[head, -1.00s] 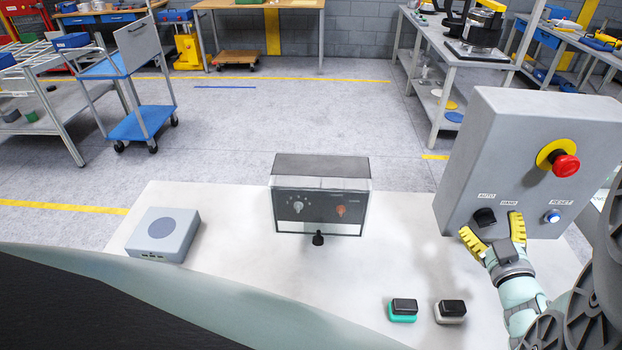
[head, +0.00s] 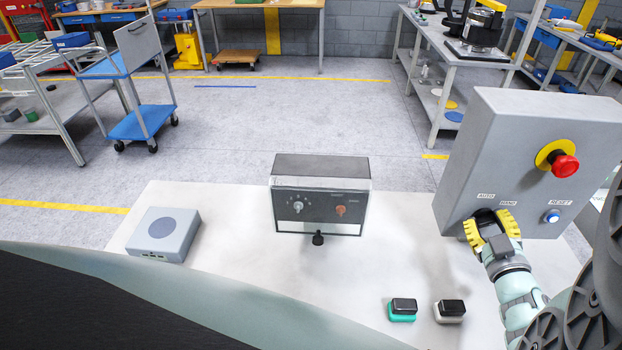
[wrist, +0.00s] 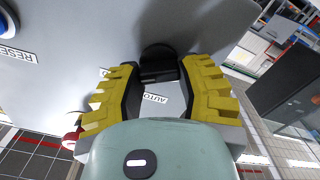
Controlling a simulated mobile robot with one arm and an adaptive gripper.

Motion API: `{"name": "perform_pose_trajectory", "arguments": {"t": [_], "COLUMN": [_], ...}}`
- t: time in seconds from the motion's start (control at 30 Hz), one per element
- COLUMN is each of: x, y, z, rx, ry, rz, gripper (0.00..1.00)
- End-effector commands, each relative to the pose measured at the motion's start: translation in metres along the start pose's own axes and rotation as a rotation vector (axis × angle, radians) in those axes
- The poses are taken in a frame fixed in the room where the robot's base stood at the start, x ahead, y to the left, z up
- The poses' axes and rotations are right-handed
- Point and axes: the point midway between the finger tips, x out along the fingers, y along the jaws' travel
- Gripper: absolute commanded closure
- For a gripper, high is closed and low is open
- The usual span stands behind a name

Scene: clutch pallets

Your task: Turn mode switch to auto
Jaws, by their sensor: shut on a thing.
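The mode switch, a black rotary knob (head: 485,213), sits low on the face of the grey control box (head: 470,160).
A red emergency button (head: 566,166) and a blue RESET button (head: 552,216) are on the same box. A clear-covered panel (head: 320,225), a grey speaker-like box (head: 165,240) and two small black-topped blocks (head: 403,310) (head: 450,311) stand on the white table (head: 250,290).

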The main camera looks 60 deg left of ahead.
Motion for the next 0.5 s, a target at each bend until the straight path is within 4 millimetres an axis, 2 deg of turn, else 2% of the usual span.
{"name": "perform_pose_trajectory", "arguments": {"t": [0.03,0.17,0.5], "x": [-0.0001,-0.0001,-0.0004], "y": [-0.0003,-0.0003,-0.0023], "z": [0.0003,0.0004,0.0038], "rx": [0.0,0.0,-0.062], "ry": [-0.001,-0.001,-0.003], "rz": [-0.001,0.0,-0.002], "gripper": [0.87,0.99,0.99]}}
